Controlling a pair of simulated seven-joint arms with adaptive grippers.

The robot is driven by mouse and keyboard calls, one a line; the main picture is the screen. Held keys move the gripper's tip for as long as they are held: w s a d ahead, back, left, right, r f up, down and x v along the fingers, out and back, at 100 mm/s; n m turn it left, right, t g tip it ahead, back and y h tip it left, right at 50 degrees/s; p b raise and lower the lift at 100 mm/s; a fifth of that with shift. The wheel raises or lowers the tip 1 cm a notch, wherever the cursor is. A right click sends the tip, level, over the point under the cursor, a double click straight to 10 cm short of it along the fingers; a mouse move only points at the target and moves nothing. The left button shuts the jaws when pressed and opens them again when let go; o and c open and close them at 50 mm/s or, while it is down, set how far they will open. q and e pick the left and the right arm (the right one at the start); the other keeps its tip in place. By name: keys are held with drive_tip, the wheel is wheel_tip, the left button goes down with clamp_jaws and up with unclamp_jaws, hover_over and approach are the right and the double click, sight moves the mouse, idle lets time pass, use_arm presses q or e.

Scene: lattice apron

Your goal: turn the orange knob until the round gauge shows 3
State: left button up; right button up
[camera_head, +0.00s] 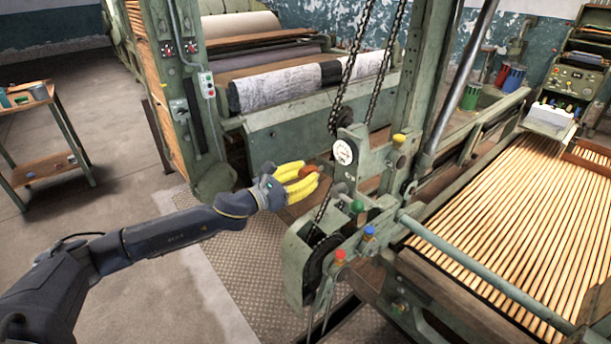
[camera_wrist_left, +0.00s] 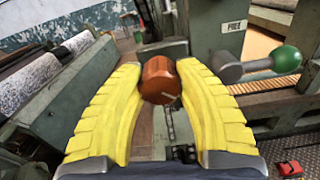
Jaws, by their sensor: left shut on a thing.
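The orange knob (camera_wrist_left: 158,80) sits between the two yellow fingers of my left gripper (camera_wrist_left: 160,95) in the left wrist view, with a finger against each side. In the head view my left gripper (camera_head: 303,180) is shut on the orange knob (camera_head: 306,171), which is partly hidden by the fingers. The round gauge (camera_head: 343,152) has a white face and stands on the green machine just right of the gripper. Its needle and numbers are too small to read. My right gripper is in neither view.
A green-balled lever (camera_wrist_left: 286,59) stands close to the right finger in the left wrist view. Yellow (camera_head: 399,138), blue (camera_head: 369,232) and red (camera_head: 340,255) knobs and a hanging chain (camera_head: 358,45) are nearby. A slatted bed (camera_head: 500,220) fills the right.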

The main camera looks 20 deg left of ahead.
use_arm(q)
drive_tip(key=n, duration=0.9)
drive_tip(key=shift+r, duration=0.1)
drive_tip(key=n, duration=0.9)
drive_tip(key=shift+a, duration=0.1)
drive_tip(key=n, duration=0.3)
drive_tip(key=shift+n, duration=0.3)
drive_tip(key=n, duration=0.4)
drive_tip(key=shift+n, duration=0.3)
drive_tip(key=n, duration=0.4)
drive_tip(key=shift+f+n, duration=0.2)
drive_tip(key=shift+n, duration=2)
